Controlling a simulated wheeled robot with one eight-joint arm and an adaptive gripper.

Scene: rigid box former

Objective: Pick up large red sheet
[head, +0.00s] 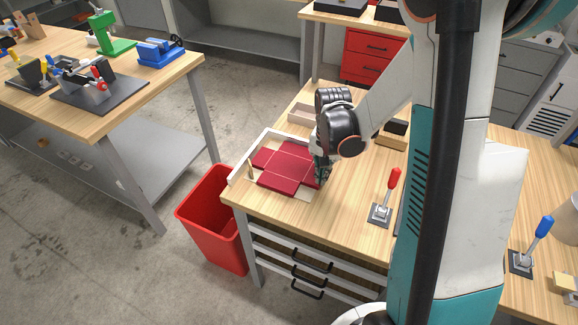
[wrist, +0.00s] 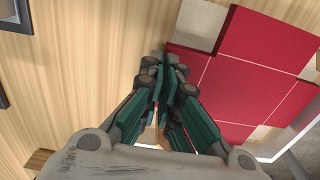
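The large red sheet (head: 288,166), cross-shaped with pale fold lines, lies in a shallow pale wooden tray at the table's front left corner. In the wrist view the red sheet (wrist: 245,80) fills the right side. My gripper (head: 322,170) points down at the sheet's right edge in the head view, partly hidden by my arm. In the wrist view the green fingers of my gripper (wrist: 166,68) come close together at the sheet's edge, one over the red and one over the wood side. Whether the edge is clamped between the tips cannot be told.
The pale tray wall (head: 243,166) borders the sheet. A red bin (head: 215,215) stands on the floor beside the table. A red-handled clamp (head: 385,200) and a wooden block with a dark top (head: 393,132) stand right of my gripper. Bare tabletop lies in front.

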